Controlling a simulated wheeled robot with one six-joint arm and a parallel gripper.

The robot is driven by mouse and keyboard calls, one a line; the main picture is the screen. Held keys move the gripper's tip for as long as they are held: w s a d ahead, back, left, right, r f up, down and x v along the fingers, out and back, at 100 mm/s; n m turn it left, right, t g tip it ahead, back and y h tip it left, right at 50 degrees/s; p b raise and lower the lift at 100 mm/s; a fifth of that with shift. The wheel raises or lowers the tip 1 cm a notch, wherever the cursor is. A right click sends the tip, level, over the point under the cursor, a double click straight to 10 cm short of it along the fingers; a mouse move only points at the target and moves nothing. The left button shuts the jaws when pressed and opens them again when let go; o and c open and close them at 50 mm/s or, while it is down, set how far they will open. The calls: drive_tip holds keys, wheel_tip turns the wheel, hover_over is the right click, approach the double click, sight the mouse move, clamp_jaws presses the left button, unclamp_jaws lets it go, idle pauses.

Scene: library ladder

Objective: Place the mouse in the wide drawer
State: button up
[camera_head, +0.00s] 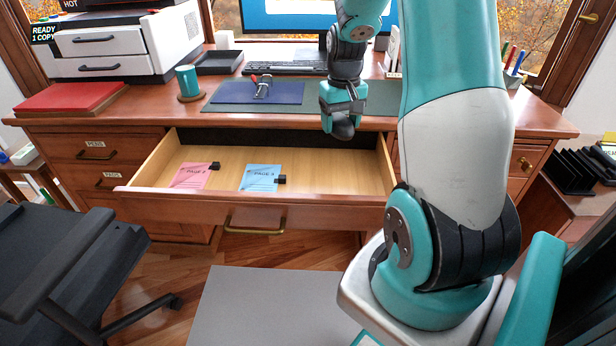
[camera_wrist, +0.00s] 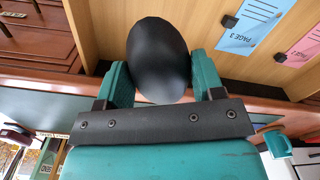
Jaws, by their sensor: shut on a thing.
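A black mouse (camera_wrist: 158,58) is held between the two teal fingers of my gripper (camera_wrist: 160,85) in the wrist view. In the head view the mouse (camera_head: 343,130) shows as a dark rounded shape under my gripper (camera_head: 342,108). The wide drawer (camera_head: 330,208) is pulled open under the desk top. My gripper and the mouse are over the back right part of the drawer, near the desk's front edge. The mouse appears above the drawer floor, not resting on it.
A pink page (camera_head: 190,176) and a blue page (camera_head: 258,178), each with a black clip, lie in the drawer's left half. The drawer's right half is bare. A keyboard (camera_head: 285,68), a blue folder (camera_head: 235,94) and a teal mug (camera_head: 187,80) stand on the desk. A black chair (camera_head: 70,260) is at left.

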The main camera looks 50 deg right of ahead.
sight(335, 186)
wheel_tip(335, 186, down, 17)
drive_tip(key=b, duration=0.2)
drive_tip(key=shift+f+b, duration=0.1)
drive_tip(key=shift+b, duration=0.3)
drive_tip(key=shift+f, duration=0.15)
drive_tip(key=o, duration=0.9)
drive_tip(key=shift+o, duration=0.2)
